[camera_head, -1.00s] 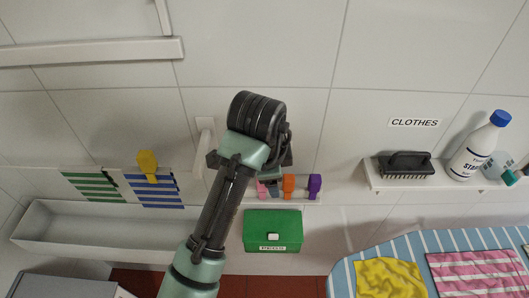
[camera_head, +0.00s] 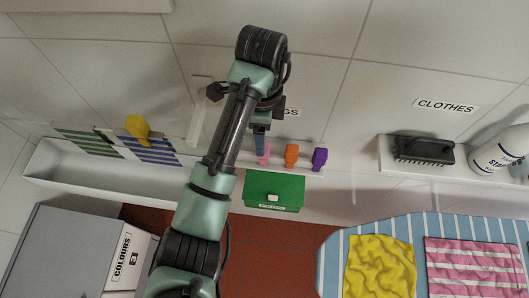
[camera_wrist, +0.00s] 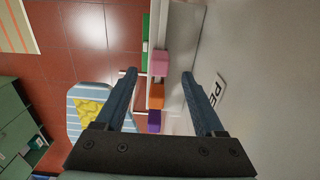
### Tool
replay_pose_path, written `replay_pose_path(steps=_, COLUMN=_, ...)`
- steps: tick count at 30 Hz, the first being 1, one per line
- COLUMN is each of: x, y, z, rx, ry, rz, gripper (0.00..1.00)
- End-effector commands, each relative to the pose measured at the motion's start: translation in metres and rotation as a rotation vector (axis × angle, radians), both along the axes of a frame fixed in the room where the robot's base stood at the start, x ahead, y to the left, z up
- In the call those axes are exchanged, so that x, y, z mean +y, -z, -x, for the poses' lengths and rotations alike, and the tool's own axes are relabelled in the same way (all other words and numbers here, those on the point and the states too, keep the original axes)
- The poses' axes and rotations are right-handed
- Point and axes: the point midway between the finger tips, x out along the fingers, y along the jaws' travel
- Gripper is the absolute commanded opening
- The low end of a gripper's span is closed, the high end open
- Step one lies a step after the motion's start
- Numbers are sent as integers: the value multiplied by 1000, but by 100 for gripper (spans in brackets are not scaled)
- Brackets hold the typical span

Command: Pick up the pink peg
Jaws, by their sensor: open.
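The pink peg (camera_head: 264,152) stands at the left end of a short row on a white wall shelf. It also shows in the wrist view (camera_wrist: 160,63), between the lines of my two fingers and just beyond their tips. My gripper (camera_wrist: 160,76) is open and empty, with one blue finger on each side of the row. In the head view my gripper (camera_head: 259,140) is close above the pink peg, partly covering its left side. I cannot tell the exact gap between them.
An orange peg (camera_head: 291,155) and a purple peg (camera_head: 319,159) stand right of the pink one. A green box (camera_head: 273,188) is below the shelf. The wall is close behind the pegs.

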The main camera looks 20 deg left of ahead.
Motion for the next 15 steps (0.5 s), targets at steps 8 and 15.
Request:
replay_pose_path(steps=8, x=-1, y=20, z=-1, rx=0, ry=0, rz=1, gripper=71)
replay_pose_path(steps=15, x=-2, y=48, z=-2, rx=3, ry=-1, rz=1, gripper=71)
